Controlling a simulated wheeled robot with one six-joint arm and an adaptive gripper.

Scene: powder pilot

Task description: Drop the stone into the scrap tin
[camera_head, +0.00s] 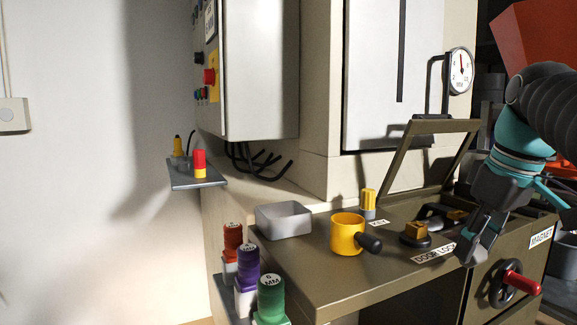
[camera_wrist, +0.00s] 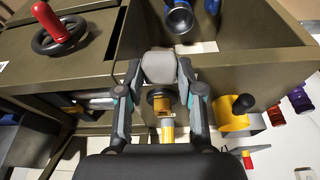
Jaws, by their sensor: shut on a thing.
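A grey, blunt-edged stone (camera_wrist: 160,67) sits between the fingertips of my gripper (camera_wrist: 160,80) in the wrist view. My gripper is shut on it, one finger on each side. In the head view my gripper (camera_head: 473,247) is at the right, over the front part of the bench top; the stone is hard to make out there. A grey, open-topped tin (camera_head: 284,220), seemingly the scrap tin, stands at the bench's left end, well left of my gripper. Its floor is hidden. In the wrist view it partly shows behind the yellow mug (camera_wrist: 232,117).
The yellow mug (camera_head: 346,235) with a black handle stands between the tin and my gripper. A yellow-topped knob (camera_head: 368,203) and a brass piece on a black base (camera_head: 415,235) are nearby. A raised lid frame (camera_head: 405,150) stands behind. A red-handled wheel (camera_head: 507,284) is on the front.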

